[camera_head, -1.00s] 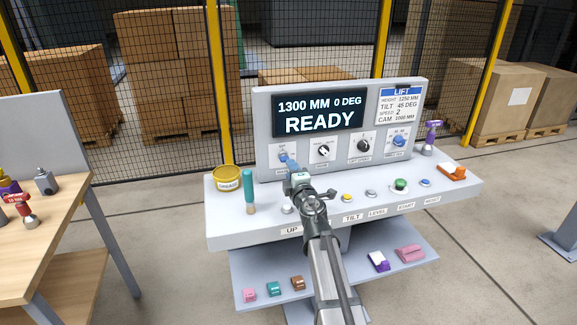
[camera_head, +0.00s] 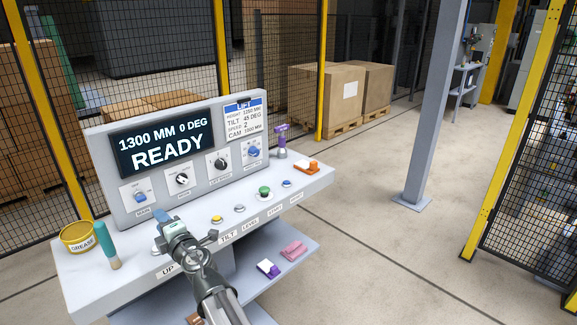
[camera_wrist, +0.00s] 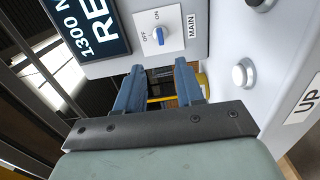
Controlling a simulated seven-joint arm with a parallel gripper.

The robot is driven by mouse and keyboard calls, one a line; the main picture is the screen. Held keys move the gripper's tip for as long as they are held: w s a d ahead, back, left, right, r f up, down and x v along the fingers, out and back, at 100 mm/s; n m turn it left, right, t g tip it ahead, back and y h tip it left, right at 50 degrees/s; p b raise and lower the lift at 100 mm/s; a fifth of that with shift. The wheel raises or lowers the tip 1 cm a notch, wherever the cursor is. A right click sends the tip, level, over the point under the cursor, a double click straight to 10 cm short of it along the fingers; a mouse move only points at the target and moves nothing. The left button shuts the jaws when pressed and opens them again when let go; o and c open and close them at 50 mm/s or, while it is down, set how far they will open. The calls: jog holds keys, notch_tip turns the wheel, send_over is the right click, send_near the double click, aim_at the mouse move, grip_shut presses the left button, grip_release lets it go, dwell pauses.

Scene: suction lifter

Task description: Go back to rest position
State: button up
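My gripper (camera_head: 168,226) is over the front left of the lift console (camera_head: 318,178), near the UP label. In the wrist view its two blue fingers (camera_wrist: 158,88) stand apart with nothing between them. The MAIN switch (camera_head: 139,196) is on the upright panel beyond the fingertips, apart from them; its blue knob (camera_wrist: 159,36) shows in the wrist view. I cannot tell its setting for sure. The lit display (camera_head: 166,143) reads 1300 MM, 0 DEG, READY. A white button (camera_wrist: 243,73) lies to the right of the fingers in the wrist view.
A grease tin (camera_head: 78,237) and a teal-handled tool (camera_head: 108,244) stand left of my gripper. A purple tool (camera_head: 281,141) and an orange item (camera_head: 307,166) are at the console's right end. A grey post (camera_head: 436,110) stands on open floor to the right.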

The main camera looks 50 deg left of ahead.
jog(key=shift+w, duration=0.1)
